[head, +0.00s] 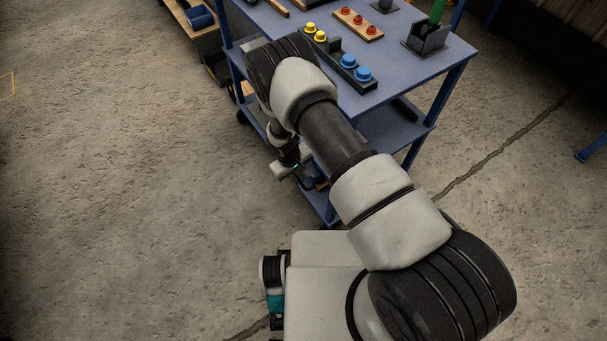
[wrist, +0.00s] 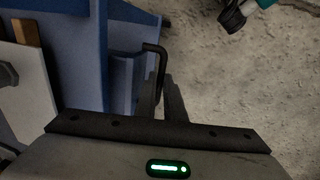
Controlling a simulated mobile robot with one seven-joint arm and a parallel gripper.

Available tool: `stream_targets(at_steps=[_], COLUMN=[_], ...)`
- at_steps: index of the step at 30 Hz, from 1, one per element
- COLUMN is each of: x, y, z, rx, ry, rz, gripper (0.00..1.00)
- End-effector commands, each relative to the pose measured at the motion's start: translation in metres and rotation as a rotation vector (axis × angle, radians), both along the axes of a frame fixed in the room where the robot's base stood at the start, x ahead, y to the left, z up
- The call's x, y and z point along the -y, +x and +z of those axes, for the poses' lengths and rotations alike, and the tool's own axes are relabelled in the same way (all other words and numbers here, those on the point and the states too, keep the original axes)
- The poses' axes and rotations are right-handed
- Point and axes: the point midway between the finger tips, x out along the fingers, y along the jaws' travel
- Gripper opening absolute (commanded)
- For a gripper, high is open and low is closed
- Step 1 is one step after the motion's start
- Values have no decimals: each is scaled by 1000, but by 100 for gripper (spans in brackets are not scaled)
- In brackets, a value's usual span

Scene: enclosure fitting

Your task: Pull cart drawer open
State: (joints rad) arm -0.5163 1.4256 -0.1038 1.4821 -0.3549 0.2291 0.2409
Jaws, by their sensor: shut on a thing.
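The blue cart (head: 400,90) stands ahead, its top shelf and legs showing in the head view. Its drawer (wrist: 124,75) shows in the wrist view as a blue front left of the middle, with a dark bent bar handle (wrist: 153,47) sticking out to the right. My gripper (wrist: 163,98) is shut on the drawer handle, its fingers partly hidden by its own body. In the head view my gripper (head: 314,184) is low beside the cart's near left side, and my arm hides most of the drawer. I cannot tell how far the drawer stands out.
Yellow buttons (head: 315,32), blue buttons (head: 356,67) and red buttons (head: 358,23) sit in blocks on the cart top. A green cylinder (head: 437,12) stands in a dark holder. A wooden bench (head: 195,22) is behind left. Concrete floor (head: 120,200) lies clear at left.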

Motion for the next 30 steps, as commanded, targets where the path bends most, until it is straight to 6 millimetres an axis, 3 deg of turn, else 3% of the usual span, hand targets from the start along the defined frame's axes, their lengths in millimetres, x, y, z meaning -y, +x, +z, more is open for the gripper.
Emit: stream_targets(at_steps=[18, 24, 30], x=[-122, -145, -156], y=[-82, -98, -105], z=[-2, -2, 0], rx=[0, 0, 0], ry=[3, 2, 1], rz=[6, 4, 3], gripper=[0, 0, 0])
